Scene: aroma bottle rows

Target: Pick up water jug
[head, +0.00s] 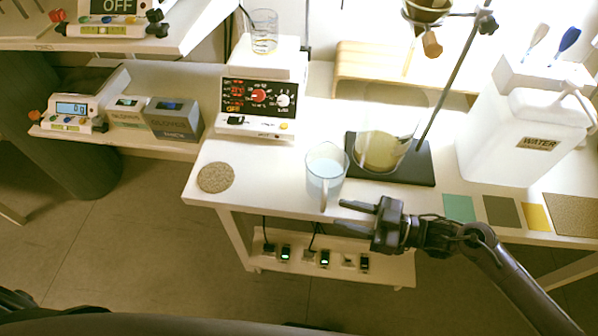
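A clear water jug (322,172) with pale blue water stands upright on the white table, left of centre of the stand's dark base. Its handle (324,193) faces the front edge of the table. My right gripper (352,215) is just to the right of and in front of the jug, with its fingers pointing left towards the handle. The two fingers are apart, with nothing seen between them. I cannot tell whether a fingertip touches the handle. My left gripper is not in view.
A flask with yellowish liquid (381,150) stands on the dark stand base (420,168) close behind the jug. A hotplate stirrer (258,100) is behind left. A cork mat (216,177) lies on clear table at left. A white WATER container (510,130) stands at right.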

